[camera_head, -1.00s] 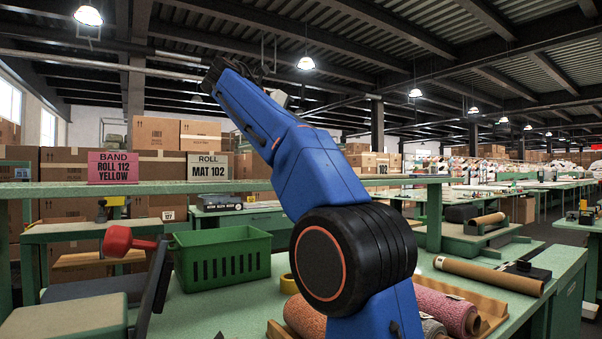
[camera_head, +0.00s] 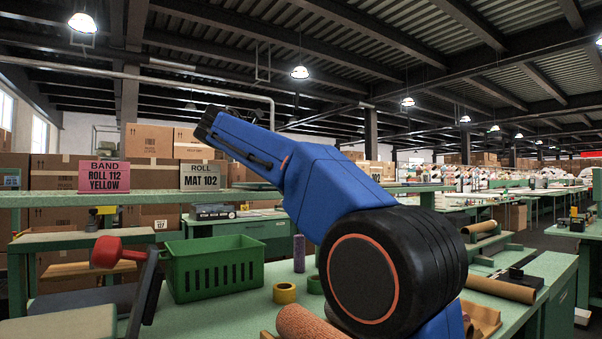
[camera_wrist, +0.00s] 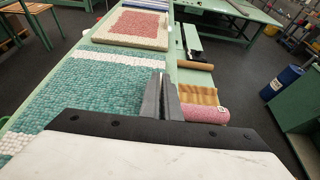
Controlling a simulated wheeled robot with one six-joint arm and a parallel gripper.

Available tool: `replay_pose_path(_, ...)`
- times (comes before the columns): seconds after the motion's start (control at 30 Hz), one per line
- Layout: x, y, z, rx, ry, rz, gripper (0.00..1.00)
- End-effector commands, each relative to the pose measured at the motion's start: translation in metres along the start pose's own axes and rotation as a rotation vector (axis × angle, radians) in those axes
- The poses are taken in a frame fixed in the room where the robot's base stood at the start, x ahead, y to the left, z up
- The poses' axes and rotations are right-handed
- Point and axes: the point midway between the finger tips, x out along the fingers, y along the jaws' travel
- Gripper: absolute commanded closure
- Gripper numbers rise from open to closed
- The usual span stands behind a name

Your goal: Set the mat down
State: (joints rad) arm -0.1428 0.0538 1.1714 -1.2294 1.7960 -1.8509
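In the wrist view a teal mat (camera_wrist: 95,85) with white bands stretches below and left of my gripper (camera_wrist: 165,80). The two grey fingers stand close together by the mat's right edge. I cannot tell whether they pinch that edge, or whether the mat lies fully flat on the green table. The gripper body hides the mat's near right part. A second mat, red with a cream border (camera_wrist: 128,27), lies beyond it. In the head view neither mat nor gripper shows.
A pink roll (camera_wrist: 203,110) and wooden rack (camera_wrist: 198,94) lie right of the fingers. A green crate (camera_head: 215,268), yellow tape roll (camera_head: 284,293) and red-ended tool (camera_head: 108,252) are on or by the bench. A blue drum (camera_wrist: 282,82) stands at right.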

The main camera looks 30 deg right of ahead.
Motion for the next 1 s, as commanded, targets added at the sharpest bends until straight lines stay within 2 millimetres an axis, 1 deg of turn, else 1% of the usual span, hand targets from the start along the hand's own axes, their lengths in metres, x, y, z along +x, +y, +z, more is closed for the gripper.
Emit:
replay_pose_path(0.27, 0.001, 0.000, -0.003, -0.001, 0.000, 0.000, 1.00)
replay_pose_path(0.3, 0.001, 0.000, -0.003, -0.001, 0.000, 0.000, 0.90)
replay_pose_path(0.33, 0.001, 0.000, -0.003, -0.001, 0.000, 0.000, 0.83)
replay_pose_path(0.37, 0.001, 0.000, -0.002, -0.001, 0.000, 0.000, 0.78)
replay_pose_path(0.63, 0.001, 0.000, -0.002, -0.001, 0.000, 0.000, 0.78)
replay_pose_path(0.73, 0.000, 0.000, 0.001, 0.000, 0.000, 0.000, 0.78)
replay_pose_path(0.87, -0.014, 0.002, 0.000, -0.002, 0.000, 0.003, 0.78)
replay_pose_path(1.0, -0.038, 0.002, 0.000, -0.002, 0.000, 0.004, 0.78)
